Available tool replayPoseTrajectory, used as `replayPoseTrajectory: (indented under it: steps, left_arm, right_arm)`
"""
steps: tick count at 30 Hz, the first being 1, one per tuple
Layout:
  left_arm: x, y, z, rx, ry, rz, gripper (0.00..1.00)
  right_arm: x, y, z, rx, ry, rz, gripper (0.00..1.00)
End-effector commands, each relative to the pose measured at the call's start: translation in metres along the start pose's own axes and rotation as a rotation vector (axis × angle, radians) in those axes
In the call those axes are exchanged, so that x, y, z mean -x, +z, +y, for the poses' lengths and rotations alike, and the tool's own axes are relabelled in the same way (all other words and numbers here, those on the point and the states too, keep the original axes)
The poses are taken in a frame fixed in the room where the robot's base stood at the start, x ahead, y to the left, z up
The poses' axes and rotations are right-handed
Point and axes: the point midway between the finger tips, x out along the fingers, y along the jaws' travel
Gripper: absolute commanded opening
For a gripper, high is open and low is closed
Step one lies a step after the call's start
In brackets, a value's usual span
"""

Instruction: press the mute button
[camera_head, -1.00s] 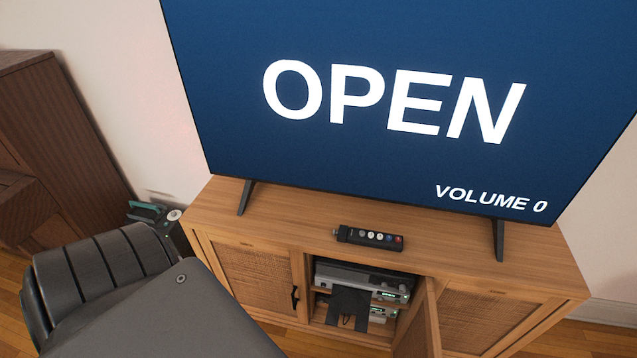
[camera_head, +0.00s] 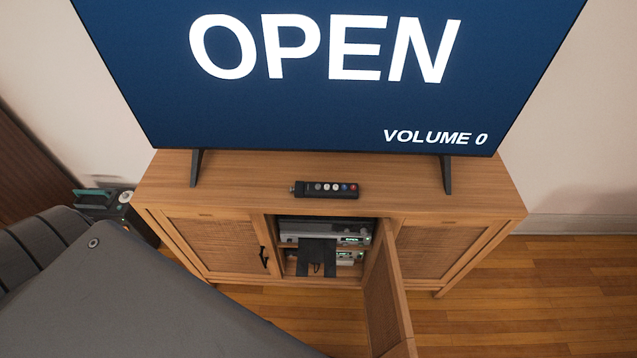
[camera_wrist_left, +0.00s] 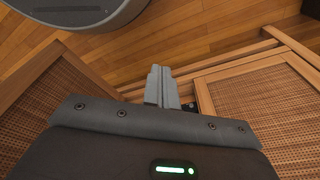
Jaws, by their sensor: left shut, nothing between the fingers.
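A black remote control (camera_head: 325,193) lies on top of the wooden cabinet (camera_head: 235,172), below the TV. It has a row of small round buttons, white, blue and red among them. Their labels are too small to read, so I cannot tell which is mute. The TV (camera_head: 330,100) shows "OPEN" and "VOLUME 0". My left gripper (camera_wrist_left: 162,72) shows in the left wrist view, shut and empty, with woven cabinet doors on both sides and floor beyond. The remote is not in that view. My right gripper is not in view.
A cabinet door (camera_head: 385,295) stands open, sticking out toward me. Electronic devices (camera_head: 353,240) sit inside, partly behind a dark piece (camera_head: 317,258). TV legs flank the remote at a distance. A large dark grey shape fills the lower left. Floor is clear at right.

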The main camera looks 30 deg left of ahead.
Motion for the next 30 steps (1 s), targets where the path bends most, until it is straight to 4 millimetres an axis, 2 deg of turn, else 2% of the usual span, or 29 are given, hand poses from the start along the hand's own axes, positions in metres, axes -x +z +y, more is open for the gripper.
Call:
replayPoseTrajectory:
  steps: [1,5,6,12,15,17,20,23,27,30]
  left_arm:
    - [0.03,-0.025,-0.001,0.003,-0.002,0.024,0.0]
    - [0.103,-0.072,-0.005,0.011,-0.006,0.059,0.0]
    - [0.128,-0.083,-0.006,0.013,-0.007,0.069,0.0]
    - [0.241,-0.121,-0.011,0.001,-0.017,0.131,0.0]
    - [0.287,-0.146,-0.012,-0.052,-0.029,0.203,0.0]
    - [0.308,-0.17,-0.012,-0.112,-0.041,0.271,0.0]
    - [0.331,-0.221,-0.006,-0.25,-0.064,0.417,0.0]
    - [0.34,-0.27,-0.001,-0.43,-0.085,0.554,0.0]
    - [0.35,-0.352,0.014,-0.78,-0.096,0.773,0.0]
    - [0.355,-0.395,0.012,-1.036,-0.072,0.868,0.0]
  right_arm:
    - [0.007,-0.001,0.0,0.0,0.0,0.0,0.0]
    - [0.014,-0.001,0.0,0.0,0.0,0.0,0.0]
    - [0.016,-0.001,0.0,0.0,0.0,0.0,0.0]
    - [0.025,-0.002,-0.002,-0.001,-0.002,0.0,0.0]
    - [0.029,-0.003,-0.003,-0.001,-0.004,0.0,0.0]
    - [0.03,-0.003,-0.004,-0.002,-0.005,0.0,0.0]
    - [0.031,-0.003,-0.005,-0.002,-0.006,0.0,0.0]
    - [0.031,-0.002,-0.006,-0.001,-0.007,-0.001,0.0]
    - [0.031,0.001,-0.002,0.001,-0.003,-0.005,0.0]
    - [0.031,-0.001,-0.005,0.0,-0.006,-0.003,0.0]
